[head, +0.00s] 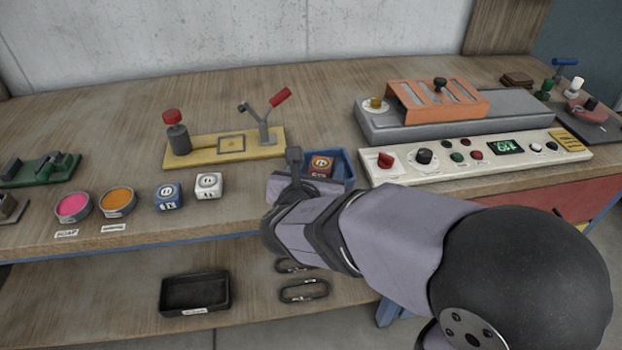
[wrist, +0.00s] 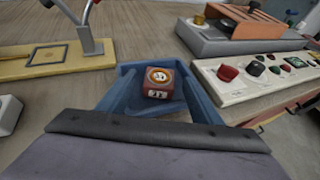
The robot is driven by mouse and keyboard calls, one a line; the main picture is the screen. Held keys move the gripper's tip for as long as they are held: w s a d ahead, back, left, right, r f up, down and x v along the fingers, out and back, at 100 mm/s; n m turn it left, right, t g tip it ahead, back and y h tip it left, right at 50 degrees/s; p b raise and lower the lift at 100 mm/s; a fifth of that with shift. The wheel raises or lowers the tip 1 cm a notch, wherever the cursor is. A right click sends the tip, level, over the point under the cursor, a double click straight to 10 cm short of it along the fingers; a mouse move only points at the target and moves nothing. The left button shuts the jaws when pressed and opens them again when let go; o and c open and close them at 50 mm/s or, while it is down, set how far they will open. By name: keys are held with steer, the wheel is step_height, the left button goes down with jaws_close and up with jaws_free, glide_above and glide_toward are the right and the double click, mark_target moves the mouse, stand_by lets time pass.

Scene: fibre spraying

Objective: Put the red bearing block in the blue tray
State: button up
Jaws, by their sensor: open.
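The red bearing block (wrist: 159,80) sits inside the blue tray (wrist: 197,94), with its round face up. In the head view the block (head: 321,166) also shows inside the blue tray (head: 344,169), partly hidden behind my arm. My gripper (head: 294,168) is at the tray's near left side. In the wrist view only a broad dark and purple part of it fills the bottom, and its fingertips are hidden. The gripper is open, and the block stands apart in front of it.
A blue block (head: 168,197) and a white block (head: 208,186) stand left of the tray. A yellow fixture (head: 225,146) with a red-handled clamp is behind them. A cream control panel (head: 470,158) is close on the right. A black bin (head: 195,293) is on the lower shelf.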

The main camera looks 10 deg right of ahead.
steer(key=p+v, duration=0.1)
steer(key=v, duration=0.7)
steer(key=shift+s, duration=0.25)
steer(key=shift+r, duration=0.15)
steer(key=s+a+f+n+g+y+p, duration=0.1)
steer(key=s+a+f+g+y+p, duration=0.15)
steer(key=a, duration=0.45)
steer(key=s+a+f+g+y+p, duration=0.1)
steer(key=s+a+f+y, duration=0.1)
steer(key=a+f+y, duration=0.3)
step_height(320, 180, down, 8)
steer(key=d+m+g+h+b, duration=0.1)
steer(key=d+m+g, duration=0.15)
steer(key=m, duration=0.55)
steer(key=s+d+f+m+g+h+b, duration=0.1)
steer(key=s+d+f+m+g, duration=0.3)
steer(key=d+m, duration=0.6)
steer(key=s+d+r+m+g+b, duration=0.1)
steer(key=s+d+m+g+b, duration=0.35)
steer(key=m, duration=1.05)
step_height(320, 180, up, 16)
steer(key=s+d+t+p, duration=0.1)
steer(key=t+p, duration=0.1)
steer(key=p, duration=1.6)
steer(key=shift+d+f+n+p, duration=0.15)
steer(key=shift+n+p, duration=0.15)
steer(key=shift+p, duration=0.05)
